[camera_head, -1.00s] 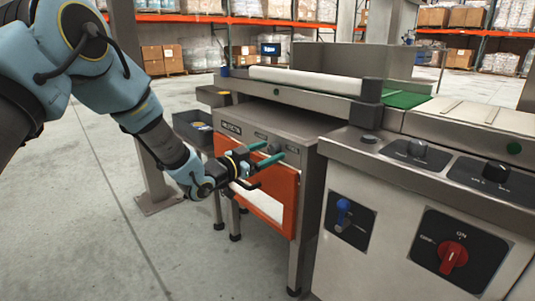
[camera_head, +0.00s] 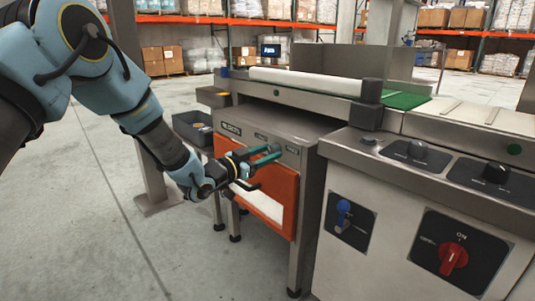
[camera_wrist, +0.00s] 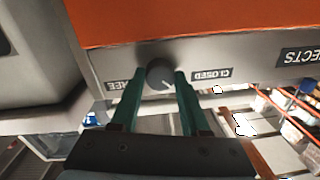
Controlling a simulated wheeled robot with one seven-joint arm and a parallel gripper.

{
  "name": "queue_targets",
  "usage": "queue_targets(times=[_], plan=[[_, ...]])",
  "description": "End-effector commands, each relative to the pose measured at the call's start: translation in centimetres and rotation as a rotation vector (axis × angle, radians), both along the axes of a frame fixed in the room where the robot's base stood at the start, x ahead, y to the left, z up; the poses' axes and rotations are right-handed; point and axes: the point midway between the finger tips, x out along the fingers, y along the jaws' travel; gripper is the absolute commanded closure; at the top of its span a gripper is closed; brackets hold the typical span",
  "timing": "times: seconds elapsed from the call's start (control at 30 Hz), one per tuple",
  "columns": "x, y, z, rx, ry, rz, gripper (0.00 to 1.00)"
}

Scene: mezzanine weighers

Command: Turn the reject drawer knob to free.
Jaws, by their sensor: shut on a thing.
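The reject drawer knob (camera_wrist: 160,73) is a round dark grey knob on the steel panel above an orange drawer front (camera_head: 258,190). In the wrist view the panel is upside down, with the FREE label (camera_wrist: 124,86) left of the knob and the CLOSED label (camera_wrist: 211,75) right of it. A small light mark shows on the knob's lower right part. My gripper (camera_wrist: 158,82) has its two green fingers on either side of the knob, shut on it. In the head view my gripper (camera_head: 270,154) hides most of the knob.
A REJECTS label (camera_wrist: 297,58) is at the right of the wrist view. In the head view, a red switch (camera_head: 453,256) and a blue-handled switch (camera_head: 343,213) are on the cabinet to the right. A dark bin (camera_head: 193,127) stands to the left. Open floor lies below my arm.

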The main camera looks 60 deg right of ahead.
Motion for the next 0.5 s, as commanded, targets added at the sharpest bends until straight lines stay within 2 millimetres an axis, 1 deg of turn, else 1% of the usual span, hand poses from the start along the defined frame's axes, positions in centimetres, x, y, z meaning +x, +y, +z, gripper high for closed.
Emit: queue_targets(times=[0.27, 0.5], plan=[[0.01, 0.01, -0.2, -0.016, -0.052, 0.001, 1.0], [-0.05, -0.01, -0.4, -0.064, -0.199, -0.001, 1.0]])
